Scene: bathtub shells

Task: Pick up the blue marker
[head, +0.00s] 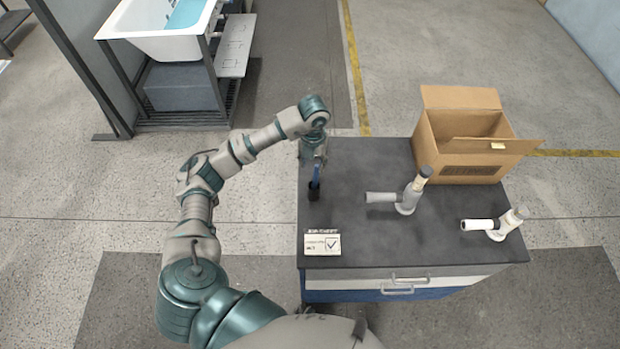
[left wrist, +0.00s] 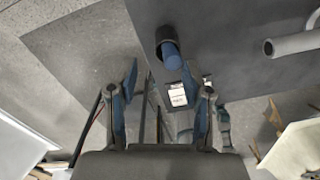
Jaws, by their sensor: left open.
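The blue marker (left wrist: 172,56) stands in a small black holder (left wrist: 166,36), seen from above in the left wrist view. In the head view the black holder (head: 313,191) is near the left edge of the table, and the blue just above it is partly hidden by my gripper. My left gripper (head: 317,160) points down over it. In the left wrist view my left gripper (left wrist: 160,68) has its two blue fingers spread wide and empty, with the marker ahead of the gap and nearer the right finger. My right gripper is not in view.
The dark tabletop (head: 360,225) carries a white card (head: 322,244) at the front left, two grey-white pipe fittings (head: 408,195) (head: 500,226) and an open cardboard box (head: 470,160) at the back right. A bathtub shell (head: 165,35) on a rack stands at the back left.

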